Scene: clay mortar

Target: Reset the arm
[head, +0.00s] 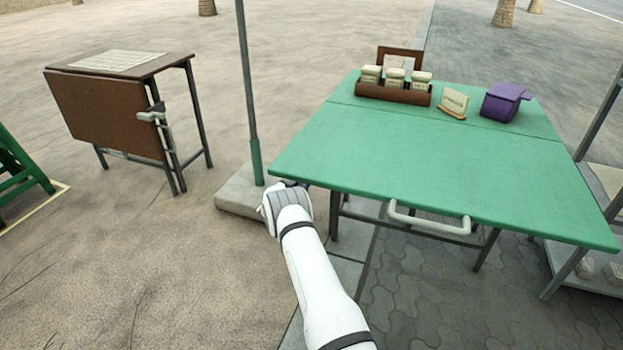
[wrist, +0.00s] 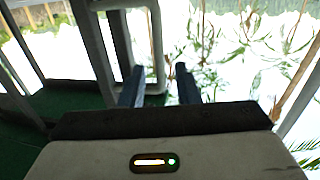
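My white arm reaches forward in the head view. My gripper (head: 295,186) is near the left front corner of the green table (head: 440,185), partly hidden behind my own wrist. In the wrist view the two dark fingers of my gripper (wrist: 160,84) stand apart, with nothing clearly held between them. A grey loop-shaped bar (wrist: 155,45) shows beyond the fingers; whether they touch it I cannot tell.
The table's pale handle (head: 430,222) hangs at its front edge. A brown box with jars (head: 393,94), a small card stand (head: 454,102) and a purple box (head: 503,101) stand at its back. A pole (head: 247,90) on a concrete base rises left of the table. A brown folding table (head: 110,110) is further left.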

